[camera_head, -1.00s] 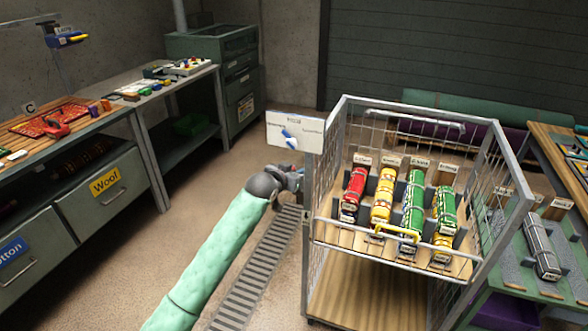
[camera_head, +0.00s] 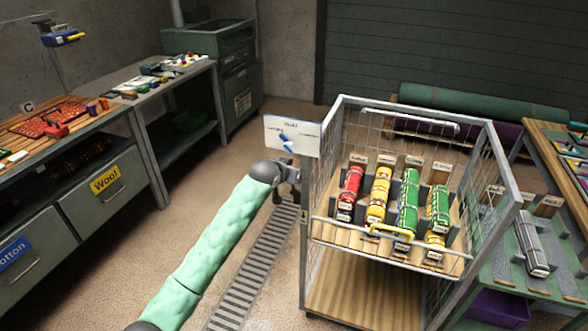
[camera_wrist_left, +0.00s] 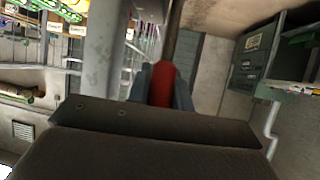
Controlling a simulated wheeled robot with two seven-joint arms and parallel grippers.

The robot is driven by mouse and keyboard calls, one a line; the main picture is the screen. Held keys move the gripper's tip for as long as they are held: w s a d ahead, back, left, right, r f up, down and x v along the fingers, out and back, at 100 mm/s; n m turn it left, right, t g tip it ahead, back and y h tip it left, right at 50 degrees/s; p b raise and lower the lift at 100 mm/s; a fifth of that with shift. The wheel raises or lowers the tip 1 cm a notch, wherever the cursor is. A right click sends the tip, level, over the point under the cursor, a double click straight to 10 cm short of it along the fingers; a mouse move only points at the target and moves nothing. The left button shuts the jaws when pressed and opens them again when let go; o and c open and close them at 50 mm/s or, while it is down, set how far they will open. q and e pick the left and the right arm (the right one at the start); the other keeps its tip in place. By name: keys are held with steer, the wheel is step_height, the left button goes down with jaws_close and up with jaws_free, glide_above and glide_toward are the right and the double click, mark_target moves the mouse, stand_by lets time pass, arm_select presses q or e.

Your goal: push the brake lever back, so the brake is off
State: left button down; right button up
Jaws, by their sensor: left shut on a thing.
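The brake lever (camera_wrist_left: 163,84) shows in the left wrist view as a red grip on a thin dark rod that runs to the top of the picture. My left gripper (camera_wrist_left: 161,90) is shut on the red grip, one grey finger on each side. In the head view my left gripper (camera_head: 292,178) is beside the left post of the wire cart (camera_head: 311,190), just below the white sign. The lever is mostly hidden there by the gripper. My right gripper is not in view.
The cart carries several red, yellow and green rolls (camera_head: 408,205). A white sign (camera_head: 292,136) with a blue pointer is at its left post. A floor grating (camera_head: 250,270) runs left of the cart. Workbenches (camera_head: 140,110) stand left; the floor between is clear.

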arm_select(q)
steer(key=c, duration=1.5)
jaws_free()
steer(key=shift+c, duration=0.2)
steer(key=shift+s+a, duration=0.1)
steer(key=shift+s, duration=0.1)
steer(key=b+v, duration=0.2)
steer(key=v, duration=0.5)
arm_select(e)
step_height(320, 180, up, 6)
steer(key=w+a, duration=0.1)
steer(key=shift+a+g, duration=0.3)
